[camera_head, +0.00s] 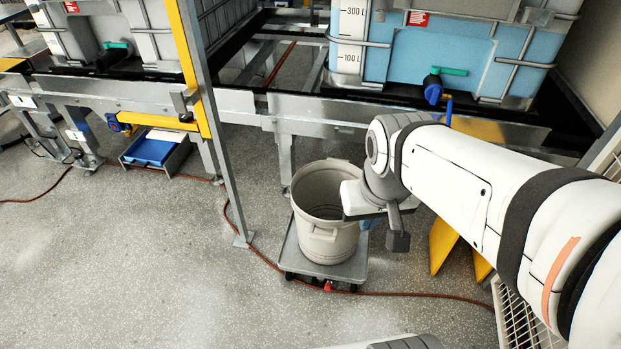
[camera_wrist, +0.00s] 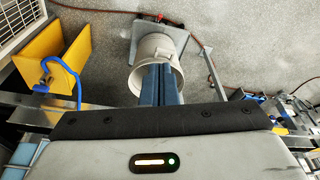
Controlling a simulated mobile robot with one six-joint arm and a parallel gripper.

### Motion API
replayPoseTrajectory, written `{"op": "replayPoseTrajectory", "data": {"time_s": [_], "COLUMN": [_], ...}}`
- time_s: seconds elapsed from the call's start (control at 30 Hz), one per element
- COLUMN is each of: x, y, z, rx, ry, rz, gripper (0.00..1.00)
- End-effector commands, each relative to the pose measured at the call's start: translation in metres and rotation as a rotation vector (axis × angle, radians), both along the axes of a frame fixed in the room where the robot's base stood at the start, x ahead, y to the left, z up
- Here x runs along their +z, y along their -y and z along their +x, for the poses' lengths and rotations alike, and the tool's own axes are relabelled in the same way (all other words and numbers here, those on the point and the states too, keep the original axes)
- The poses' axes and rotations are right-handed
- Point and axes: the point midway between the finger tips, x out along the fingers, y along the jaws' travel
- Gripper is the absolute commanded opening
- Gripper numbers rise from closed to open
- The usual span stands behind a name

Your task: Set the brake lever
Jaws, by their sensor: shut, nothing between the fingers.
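A small red lever (camera_head: 328,286) sits low on the front edge of a grey wheeled dolly (camera_head: 290,258). It looks like the brake lever; its position is too small to read. In the wrist view a tiny red spot (camera_wrist: 160,18) shows at the dolly's (camera_wrist: 178,32) far edge. A light grey round bin (camera_head: 325,243) stands upright on the dolly. My gripper (camera_wrist: 158,70) is shut and empty, its blue-grey fingers overlapping the bin (camera_wrist: 150,48) in the wrist view. In the head view my arm's end is above the bin's right side, apart from the lever, fingers mostly hidden.
A red-brown hose (camera_head: 430,295) runs along the floor past the dolly. A metal post (camera_head: 222,180) stands left of it. Yellow panels (camera_head: 443,245) and a white wire rack (camera_head: 510,315) are at right. A steel frame with tanks is behind. Floor at front left is clear.

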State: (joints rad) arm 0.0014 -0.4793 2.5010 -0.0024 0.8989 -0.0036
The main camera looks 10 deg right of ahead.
Motion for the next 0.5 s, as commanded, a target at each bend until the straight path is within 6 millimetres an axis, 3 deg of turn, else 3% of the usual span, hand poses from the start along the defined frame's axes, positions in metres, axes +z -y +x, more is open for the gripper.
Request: {"op": "replayPoseTrajectory", "data": {"time_s": [0.37, 0.5], "x": [0.000, -0.014], "y": [0.000, -0.002], "z": [0.000, 0.011], "rx": [0.000, -0.001], "ry": [0.001, 0.001], "rz": [0.000, 0.010], "gripper": [0.00, 0.00]}}
